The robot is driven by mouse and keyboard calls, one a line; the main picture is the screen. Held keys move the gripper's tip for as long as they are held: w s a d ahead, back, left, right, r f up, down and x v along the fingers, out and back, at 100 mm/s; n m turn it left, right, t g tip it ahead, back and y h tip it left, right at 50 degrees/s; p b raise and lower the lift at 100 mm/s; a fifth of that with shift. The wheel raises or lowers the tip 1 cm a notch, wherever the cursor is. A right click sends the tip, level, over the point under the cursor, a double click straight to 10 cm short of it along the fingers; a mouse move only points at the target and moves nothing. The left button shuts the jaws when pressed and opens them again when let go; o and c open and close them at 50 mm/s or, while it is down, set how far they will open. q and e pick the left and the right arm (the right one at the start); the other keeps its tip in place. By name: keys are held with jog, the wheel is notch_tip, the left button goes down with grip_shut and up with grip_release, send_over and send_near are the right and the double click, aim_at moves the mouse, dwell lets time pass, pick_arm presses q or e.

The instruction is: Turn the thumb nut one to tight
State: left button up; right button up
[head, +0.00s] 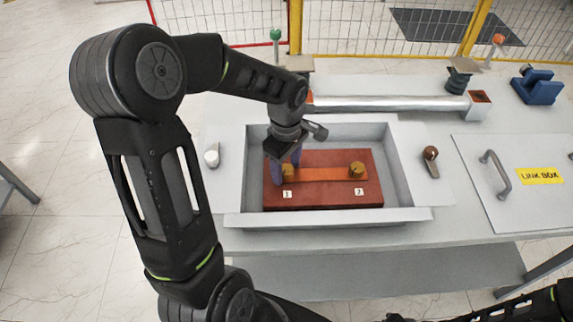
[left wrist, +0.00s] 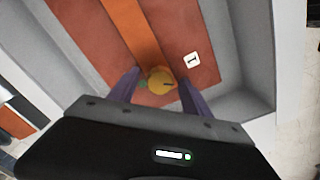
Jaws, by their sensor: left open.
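Thumb nut one (head: 288,172) is a small brass-yellow nut at the left end of an orange strip (head: 325,174) on a red-brown board (head: 330,198), by the label 1. My left gripper (head: 284,176) reaches down over it, with its purple-grey fingers around the nut. In the left wrist view the nut (left wrist: 160,80) sits between the two open fingertips (left wrist: 158,86), with a green spot at its left side. I cannot tell whether the fingers touch it. A second brass nut (head: 356,169) stands at the strip's right end by the label 2. My right gripper is not in view.
The board lies inside a grey open box (head: 405,190) whose walls surround it. A lid marked LINK BOX (head: 520,200) with a handle lies at the right. A silver tube (head: 390,103) and a blue block (head: 537,86) are at the back. A brown-knobbed lever (head: 431,158) stands right of the box.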

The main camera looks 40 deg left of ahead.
pick_arm(q)
grip_shut()
dwell(0.5)
